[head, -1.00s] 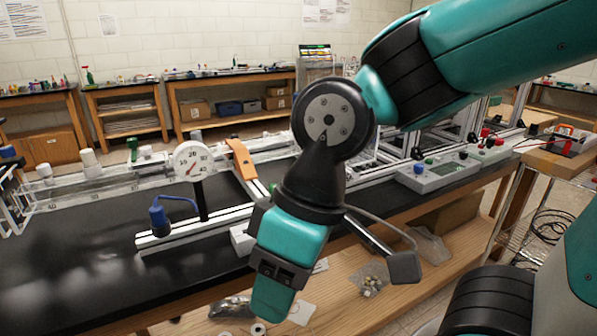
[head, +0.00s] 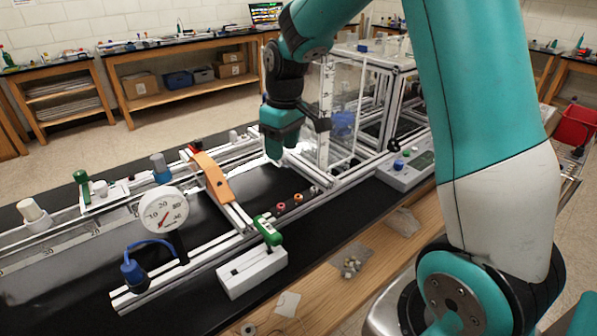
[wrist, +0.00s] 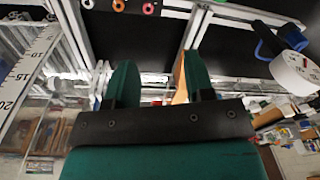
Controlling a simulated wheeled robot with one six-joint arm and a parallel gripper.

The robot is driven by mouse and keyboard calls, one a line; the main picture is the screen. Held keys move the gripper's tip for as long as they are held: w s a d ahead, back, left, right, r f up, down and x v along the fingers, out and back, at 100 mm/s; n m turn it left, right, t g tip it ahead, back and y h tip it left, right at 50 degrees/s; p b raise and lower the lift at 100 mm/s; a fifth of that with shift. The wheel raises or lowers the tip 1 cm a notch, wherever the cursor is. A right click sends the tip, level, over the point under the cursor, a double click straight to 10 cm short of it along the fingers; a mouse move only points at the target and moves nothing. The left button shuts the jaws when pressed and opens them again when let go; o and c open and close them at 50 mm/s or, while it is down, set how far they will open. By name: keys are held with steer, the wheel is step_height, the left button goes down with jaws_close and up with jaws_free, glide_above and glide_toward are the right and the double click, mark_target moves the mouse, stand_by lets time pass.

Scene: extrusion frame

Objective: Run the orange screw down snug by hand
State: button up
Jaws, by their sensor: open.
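A small orange ring-shaped screw head (head: 297,198) sits in a short row along the dark strip of the extrusion frame, between a pinkish-red one (head: 281,207) and a dark one (head: 313,190). The orange screw also shows at the top edge of the wrist view (wrist: 148,8), beside the red one (wrist: 167,11). My gripper (head: 275,152) hangs beyond the row, above the far side of the frame, apart from the screws. In the wrist view its two fingers (wrist: 160,78) are spread with nothing between them. How far the screw is run in cannot be told.
An upright clear-panelled frame (head: 325,115) rises close right of my gripper. A control box (head: 405,170) lies at right.

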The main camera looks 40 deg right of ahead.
steer(key=p, duration=0.2)
glide_above(298, 198)
steer(key=f, duration=0.1)
steer(key=shift+m+h, duration=0.3)
steer(key=f+p, duration=0.1)
steer(key=f, duration=0.5)
steer(key=f+p, duration=0.1)
steer(key=f, duration=0.4)
steer(key=f+p, duration=0.2)
steer(key=f, duration=0.4)
steer(key=shift+w+d+f, duration=0.25)
steer(key=shift+w+f, duration=0.05)
jaws_close()
